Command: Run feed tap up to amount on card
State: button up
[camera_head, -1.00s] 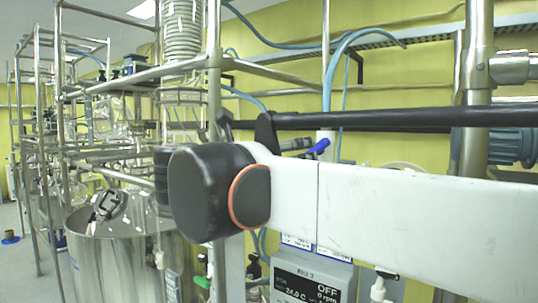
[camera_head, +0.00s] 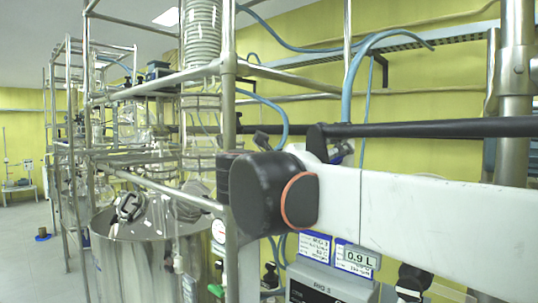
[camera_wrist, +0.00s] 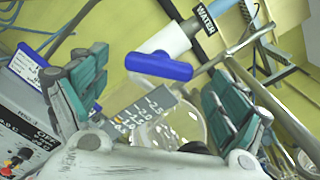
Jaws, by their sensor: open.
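A blue tap handle (camera_wrist: 158,66) lies crosswise between the fingertips of my gripper (camera_wrist: 156,68) in the wrist view. The teal fingers are spread, one on each side of the handle, with visible gaps. Behind and below it is a grey scale strip (camera_wrist: 145,112) marked 2.5, 2.0, 1.5 and lower, beside a clear round vessel (camera_wrist: 190,122). The liquid level cannot be read. A card (camera_head: 357,258) reading 0.9 L is in the head view, on top of a grey control box (camera_head: 325,283).
A pipe labelled WATER (camera_wrist: 200,25) runs close behind the tap. A steel-framed rig with a large steel vessel (camera_head: 130,262) stands at left. A steel post (camera_head: 230,110) rises near my arm. Open floor (camera_head: 30,262) shows at far left.

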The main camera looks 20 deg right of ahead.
jog(key=shift+p+x, duration=0.35)
jog(key=shift+x, duration=2)
jog(key=c, duration=1.1)
